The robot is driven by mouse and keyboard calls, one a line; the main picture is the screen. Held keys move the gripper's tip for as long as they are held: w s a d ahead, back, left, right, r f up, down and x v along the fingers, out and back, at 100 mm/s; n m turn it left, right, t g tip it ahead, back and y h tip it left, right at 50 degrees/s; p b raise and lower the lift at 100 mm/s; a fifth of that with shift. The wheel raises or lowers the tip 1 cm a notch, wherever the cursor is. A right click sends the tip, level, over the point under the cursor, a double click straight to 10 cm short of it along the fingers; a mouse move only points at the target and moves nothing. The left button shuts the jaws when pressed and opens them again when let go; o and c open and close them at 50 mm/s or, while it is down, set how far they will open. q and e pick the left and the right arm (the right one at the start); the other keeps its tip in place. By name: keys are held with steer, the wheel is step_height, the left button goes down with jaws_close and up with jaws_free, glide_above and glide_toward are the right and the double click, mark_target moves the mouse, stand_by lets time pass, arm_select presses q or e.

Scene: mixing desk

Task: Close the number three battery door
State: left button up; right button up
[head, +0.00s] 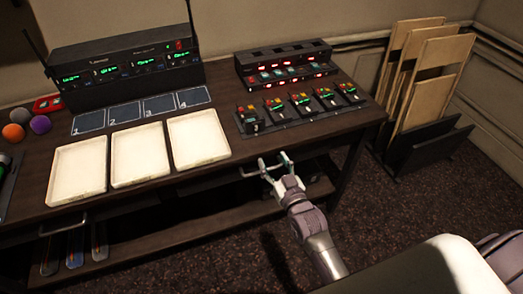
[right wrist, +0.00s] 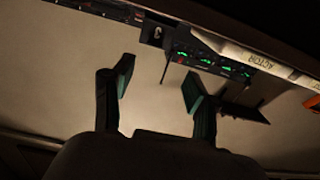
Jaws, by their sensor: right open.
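A row of small dark packs (head: 301,101) with red, yellow and green parts stands on a dark strip at the right of the desk. The leftmost pack (head: 248,117) has a pale "3" at its front foot. The doors are too small to tell open from shut. My right gripper (head: 271,164) is open and empty, in front of the desk's front edge, below and apart from the packs. In the right wrist view its two fingers (right wrist: 156,84) stand apart with nothing between them. My left gripper is not in view.
A black receiver rack (head: 125,66) with green displays and antennas stands at the back left. Numbered pads (head: 132,112) and white trays (head: 140,155) lie before it. A charger (head: 285,65) with red lights stands behind the packs. Boards (head: 437,75) lean in a rack at right.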

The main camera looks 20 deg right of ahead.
steer(key=r, duration=0.1)
glide_toward(257, 124)
steer(key=w, duration=0.7)
steer(key=shift+w+a+f, duration=0.1)
steer(key=shift+w+f, duration=0.1)
steer(key=shift+f, duration=0.05)
steer(key=shift+w, duration=0.45)
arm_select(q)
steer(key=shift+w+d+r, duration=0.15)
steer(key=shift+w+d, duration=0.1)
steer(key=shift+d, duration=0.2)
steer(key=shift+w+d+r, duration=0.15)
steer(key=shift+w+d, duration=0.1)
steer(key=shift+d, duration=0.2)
